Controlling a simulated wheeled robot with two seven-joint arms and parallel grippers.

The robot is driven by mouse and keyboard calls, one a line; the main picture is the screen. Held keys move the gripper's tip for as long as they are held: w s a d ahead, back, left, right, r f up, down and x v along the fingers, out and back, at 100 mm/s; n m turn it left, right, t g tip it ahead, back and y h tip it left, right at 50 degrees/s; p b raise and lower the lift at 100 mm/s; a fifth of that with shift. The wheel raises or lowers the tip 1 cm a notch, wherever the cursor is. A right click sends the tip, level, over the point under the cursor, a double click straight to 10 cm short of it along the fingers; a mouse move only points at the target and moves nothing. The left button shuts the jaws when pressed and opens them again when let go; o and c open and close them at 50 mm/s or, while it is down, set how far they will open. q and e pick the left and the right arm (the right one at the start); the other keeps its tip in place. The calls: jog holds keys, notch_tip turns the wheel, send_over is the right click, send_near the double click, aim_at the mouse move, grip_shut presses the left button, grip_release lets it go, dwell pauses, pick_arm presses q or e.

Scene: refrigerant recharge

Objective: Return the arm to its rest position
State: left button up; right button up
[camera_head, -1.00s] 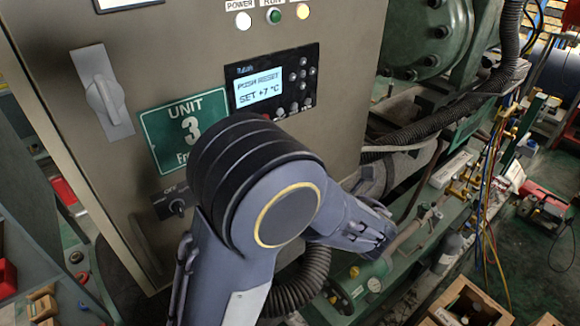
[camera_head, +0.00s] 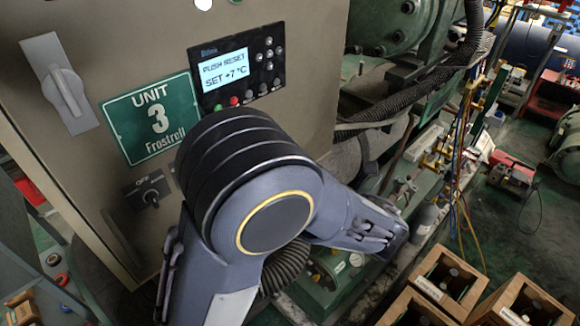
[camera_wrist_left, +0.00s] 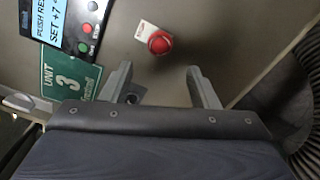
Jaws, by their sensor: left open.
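My left arm (camera_head: 277,222) fills the lower middle of the head view, its bent elbow in front of the grey cabinet (camera_head: 110,90). Its gripper is hidden from the head view. In the left wrist view my left gripper (camera_wrist_left: 161,78) is open, with nothing between its two fingers. Beyond the fingers is the cabinet front, with a red push button (camera_wrist_left: 160,43) above the gap and apart from them. The right gripper is not in view.
The cabinet carries a display (camera_head: 225,68) reading "PUSH RESET, SET +7 °C", a green "UNIT 3" sign (camera_head: 150,118) and a rotary handle (camera_head: 62,85). Pipes and hoses (camera_head: 455,150) stand at right. Wooden crates (camera_head: 440,285) are at lower right.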

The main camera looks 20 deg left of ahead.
pick_arm(q)
jog(key=s+a+f+n+g+h+b, duration=0.2)
jog(key=s+a+f+n+g+h, duration=0.65)
jog(key=s+f+n+h, duration=0.55)
jog(key=s+d+r+n+t+h+b, duration=0.1)
jog(key=s+d+n+t+h, duration=0.1)
jog(key=n, duration=1)
jog(key=s+d+r+n+t+h+b, duration=0.1)
jog(key=d+n+t+h, duration=0.3)
jog(key=n, duration=0.7)
jog(key=shift+s+d+r+n+t, duration=0.4)
jog(key=shift+s+r+t, duration=0.05)
jog(key=shift+s+t, duration=0.25)
jog(key=shift+c, duration=0.3)
